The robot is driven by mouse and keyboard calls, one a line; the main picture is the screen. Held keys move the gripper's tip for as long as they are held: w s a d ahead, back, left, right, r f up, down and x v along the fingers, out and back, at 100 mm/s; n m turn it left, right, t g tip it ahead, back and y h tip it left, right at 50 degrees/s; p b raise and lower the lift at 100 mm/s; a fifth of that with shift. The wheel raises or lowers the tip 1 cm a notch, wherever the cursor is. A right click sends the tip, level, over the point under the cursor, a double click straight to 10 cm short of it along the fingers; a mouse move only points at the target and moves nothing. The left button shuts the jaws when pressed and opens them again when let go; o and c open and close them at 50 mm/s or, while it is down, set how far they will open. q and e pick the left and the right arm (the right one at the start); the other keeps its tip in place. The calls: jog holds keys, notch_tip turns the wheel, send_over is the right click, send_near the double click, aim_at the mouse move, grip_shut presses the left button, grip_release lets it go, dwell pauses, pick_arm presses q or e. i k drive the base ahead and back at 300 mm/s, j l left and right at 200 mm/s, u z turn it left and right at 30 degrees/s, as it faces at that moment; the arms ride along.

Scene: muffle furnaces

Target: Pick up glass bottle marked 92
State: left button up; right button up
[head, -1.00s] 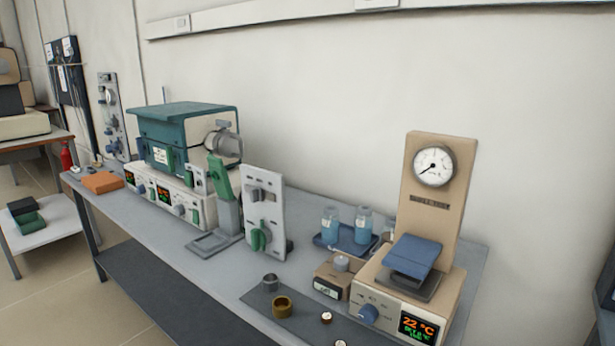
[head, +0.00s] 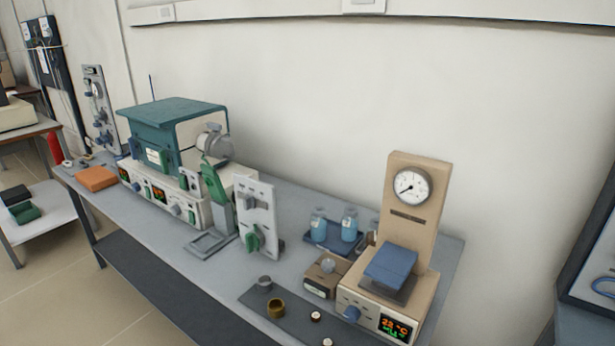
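Two glass bottles with blue contents stand upright on a blue tray (head: 322,240) toward the back of the bench. The left bottle (head: 318,225) and the right bottle (head: 349,225) are side by side. A further small item just right of them is partly hidden by the beige gauge device. The bottle markings are too small to read, so I cannot tell which one is marked 92. Neither of my grippers shows in the head view.
The beige gauge device (head: 415,205) stands right of the tray, with a small brown box (head: 322,280) in front. A white panel (head: 258,215) stands to the left, beside a green furnace (head: 175,130). A dark mat (head: 262,298) holds small cups at the front edge.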

aim_at(318, 217)
jog(key=i+j, duration=0.2)
jog(key=i+j+z, duration=0.15)
jog(key=j, duration=0.2)
jog(key=i+j+z, duration=0.1)
jog(key=j, duration=0.2)
jog(key=i+j+z, duration=0.15)
jog(key=j, duration=0.2)
jog(key=i+j+z, duration=0.15)
jog(key=j, duration=0.25)
jog(key=k+l, duration=0.05)
